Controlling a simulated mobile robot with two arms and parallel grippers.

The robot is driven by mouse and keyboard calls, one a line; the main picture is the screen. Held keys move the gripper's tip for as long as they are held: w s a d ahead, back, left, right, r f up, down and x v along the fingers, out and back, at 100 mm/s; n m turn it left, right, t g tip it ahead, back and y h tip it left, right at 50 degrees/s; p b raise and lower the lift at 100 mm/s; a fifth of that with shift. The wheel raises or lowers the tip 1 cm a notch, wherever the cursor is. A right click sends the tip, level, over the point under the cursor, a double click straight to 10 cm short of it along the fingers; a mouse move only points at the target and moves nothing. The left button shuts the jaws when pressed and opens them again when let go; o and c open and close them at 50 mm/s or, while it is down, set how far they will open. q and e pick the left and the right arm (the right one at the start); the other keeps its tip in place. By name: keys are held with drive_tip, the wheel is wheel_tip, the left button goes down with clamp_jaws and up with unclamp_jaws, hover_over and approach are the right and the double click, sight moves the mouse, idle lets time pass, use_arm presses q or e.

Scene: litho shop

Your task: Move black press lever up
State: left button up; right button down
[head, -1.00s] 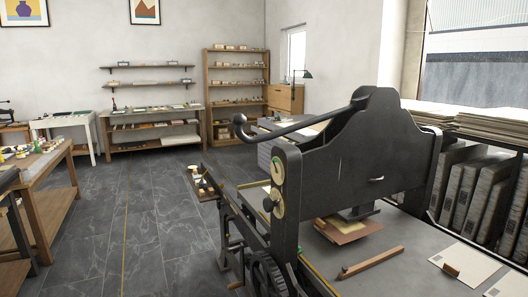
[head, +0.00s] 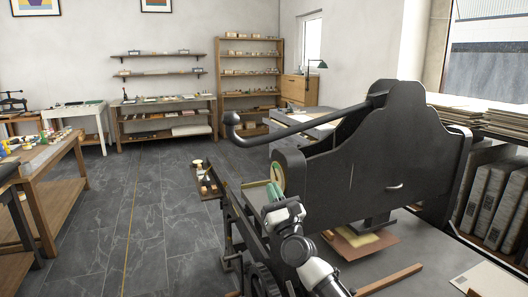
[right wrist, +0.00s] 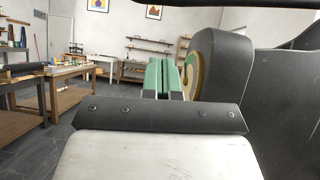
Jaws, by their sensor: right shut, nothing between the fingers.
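The black press lever (head: 290,133) is a long bar that runs from the top of the black press (head: 375,170) out to the left and ends in a round knob (head: 232,118). It slopes slightly down toward the knob. My right gripper (head: 272,191) is below the lever, by the press's round brass disc. Its green fingers are together and empty; they also show in the right wrist view (right wrist: 162,75), left of the brass disc (right wrist: 195,75). A gap shows between the gripper and the lever. My left gripper is in neither view.
The press bed (head: 415,275) carries papers and a wooden bar (head: 390,280). A small tray (head: 208,183) of tools sits left of the press. A wooden table (head: 50,165) stands at the left. The floor between them is clear.

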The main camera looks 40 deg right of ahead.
use_arm(q)
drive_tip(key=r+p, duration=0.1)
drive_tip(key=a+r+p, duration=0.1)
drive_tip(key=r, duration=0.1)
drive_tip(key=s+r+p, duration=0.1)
drive_tip(key=p, duration=0.1)
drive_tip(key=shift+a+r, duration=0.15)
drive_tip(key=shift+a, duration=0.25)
use_arm(e)
drive_tip(key=s+r+x, duration=0.1)
drive_tip(key=x, duration=0.9)
drive_tip(key=shift+a+r, duration=0.3)
drive_tip(key=shift+r, duration=0.2)
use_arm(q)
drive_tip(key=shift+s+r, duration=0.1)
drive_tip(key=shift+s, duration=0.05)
use_arm(e)
drive_tip(key=shift+r, duration=0.15)
